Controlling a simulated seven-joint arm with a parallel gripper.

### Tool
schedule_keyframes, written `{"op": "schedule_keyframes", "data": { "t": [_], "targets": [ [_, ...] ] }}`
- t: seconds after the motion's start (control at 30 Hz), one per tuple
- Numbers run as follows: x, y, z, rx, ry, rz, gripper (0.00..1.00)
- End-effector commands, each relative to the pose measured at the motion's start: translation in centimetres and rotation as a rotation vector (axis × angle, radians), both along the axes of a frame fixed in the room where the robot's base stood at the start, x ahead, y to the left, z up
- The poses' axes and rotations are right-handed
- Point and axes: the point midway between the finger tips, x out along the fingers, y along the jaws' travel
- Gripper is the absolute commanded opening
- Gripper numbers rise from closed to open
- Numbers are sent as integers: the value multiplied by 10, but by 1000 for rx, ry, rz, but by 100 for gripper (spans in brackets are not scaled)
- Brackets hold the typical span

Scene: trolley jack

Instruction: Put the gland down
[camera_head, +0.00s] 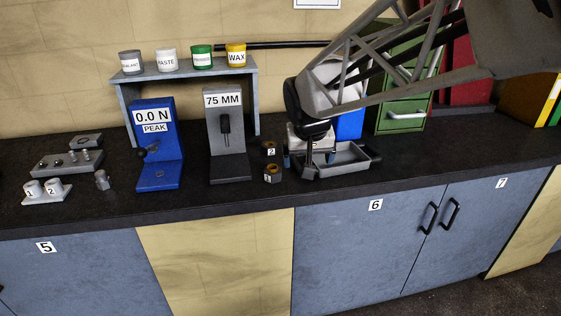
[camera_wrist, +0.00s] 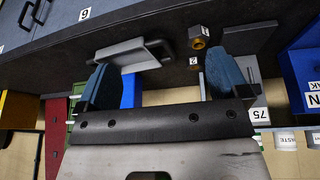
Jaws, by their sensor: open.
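One is the front piece (camera_head: 272,174), and the other, tagged 2, is the rear piece (camera_head: 269,149). In the wrist view the front piece (camera_wrist: 198,42) and the rear one (camera_wrist: 194,66) show near the right finger, outside the jaws. My gripper (camera_head: 309,158) is low over the left part of the grey tray (camera_head: 352,170). In the wrist view my gripper (camera_wrist: 162,68) has its blue fingers wide apart with nothing seen held between them.
A 75 MM stand (camera_head: 227,150) and a blue force gauge (camera_head: 156,155) stand left of the brass pieces. A shelf (camera_head: 190,75) with several tubs is behind. A green cabinet (camera_head: 405,85) stands behind right. The bench's front strip is clear.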

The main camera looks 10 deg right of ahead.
Motion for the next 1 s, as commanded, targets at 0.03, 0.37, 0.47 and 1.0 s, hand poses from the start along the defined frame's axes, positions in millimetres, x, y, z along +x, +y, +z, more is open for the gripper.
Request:
{"op": "schedule_keyframes", "data": {
  "t": [0.03,0.37,0.47,1.0],
  "targets": [
    [-18,-1,2,2,6,4,93],
    [-126,-1,-4,22,66,44,93],
    [-158,-1,-9,30,84,58,93],
    [-239,3,-31,55,132,101,93]
  ]
}}
